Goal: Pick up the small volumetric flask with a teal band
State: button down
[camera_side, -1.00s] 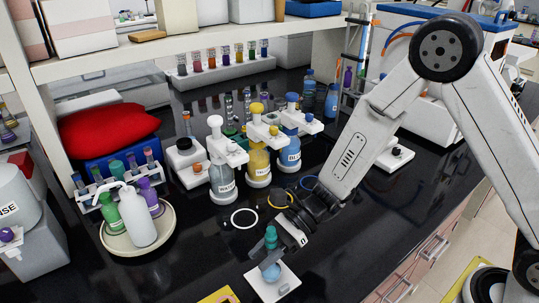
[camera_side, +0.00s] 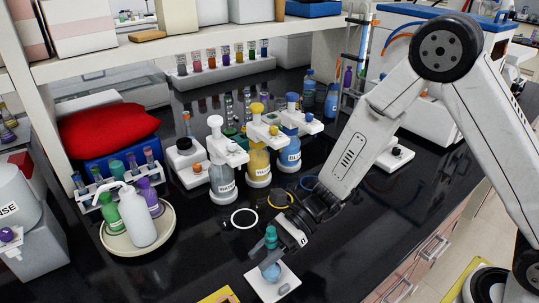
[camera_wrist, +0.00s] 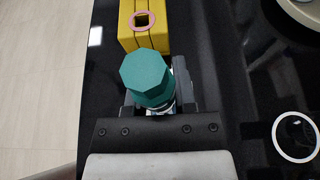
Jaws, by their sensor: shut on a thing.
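The small volumetric flask (camera_side: 270,271) has a teal stopper and a round, pale blue bulb. It stands upright on or just over a white square pad (camera_side: 262,290) at the front of the bench; I cannot tell if its base touches. My gripper (camera_side: 281,244) reaches down from the right and is shut on the flask's neck, just below the stopper. In the wrist view the teal stopper (camera_wrist: 147,77) fills the space between the fingers and hides most of the neck and the bulb.
A yellow block (camera_wrist: 136,32) with a pink ring lies beyond the flask. A white ring (camera_side: 244,219) lies flat on the black bench. Dispenser bottles labelled in blue, yellow and clear (camera_side: 222,178) stand behind. A round tray (camera_side: 119,247) with wash bottles is at the left.

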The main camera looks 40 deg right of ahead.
jog(key=shift+r, duration=0.1)
dwell(0.3)
notch_tip(320, 180, up, 10)
dwell(0.8)
dwell(0.5)
